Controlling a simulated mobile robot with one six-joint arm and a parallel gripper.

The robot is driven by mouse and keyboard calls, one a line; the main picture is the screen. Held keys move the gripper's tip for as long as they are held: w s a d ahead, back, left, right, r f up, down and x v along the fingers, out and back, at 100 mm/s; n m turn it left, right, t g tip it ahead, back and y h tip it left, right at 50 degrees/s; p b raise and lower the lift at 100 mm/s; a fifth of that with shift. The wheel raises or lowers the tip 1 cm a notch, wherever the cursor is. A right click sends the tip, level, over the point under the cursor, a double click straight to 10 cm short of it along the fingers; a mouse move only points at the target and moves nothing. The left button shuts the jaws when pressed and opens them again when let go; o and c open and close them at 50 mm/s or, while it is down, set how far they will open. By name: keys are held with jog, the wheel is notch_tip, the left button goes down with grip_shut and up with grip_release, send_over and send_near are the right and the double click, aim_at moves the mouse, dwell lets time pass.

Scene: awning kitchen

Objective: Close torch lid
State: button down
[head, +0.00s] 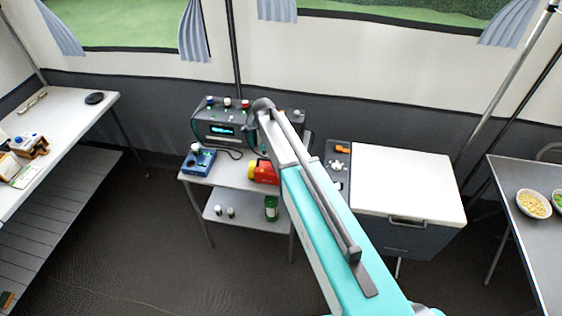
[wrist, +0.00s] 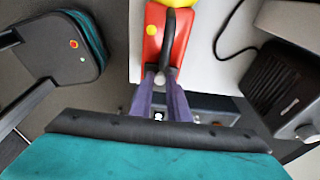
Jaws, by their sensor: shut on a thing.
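A red torch with yellow parts (head: 264,172) lies on the small white table, partly behind my arm in the head view. In the wrist view the red body of the torch (wrist: 152,48) is at the top centre, with a yellow button on its side and a yellow end cut off by the top edge. A black curved handle (wrist: 168,42) runs along it. My gripper (wrist: 161,76) has its purple fingers together at the near end of this handle, shut on it. I cannot tell clearly which part is the lid or how far it stands open.
A dark instrument box (head: 222,126) stands at the back of the white table (head: 228,173), with a blue device (head: 199,160) at the left. A white-topped cooler (head: 405,180) is at the right. A dark box with a cable (wrist: 285,85) is close at the right in the wrist view.

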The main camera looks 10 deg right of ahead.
jog(key=shift+a+f+h, duration=0.15)
jog(key=shift+f+h, duration=0.05)
jog(key=shift+h, duration=0.2)
jog(key=c, duration=1.7)
grip_release()
jog(key=shift+r, duration=0.1)
jog(key=shift+b+v, duration=2.35)
jog(key=shift+v, duration=4.45)
jog(key=shift+w, duration=0.15)
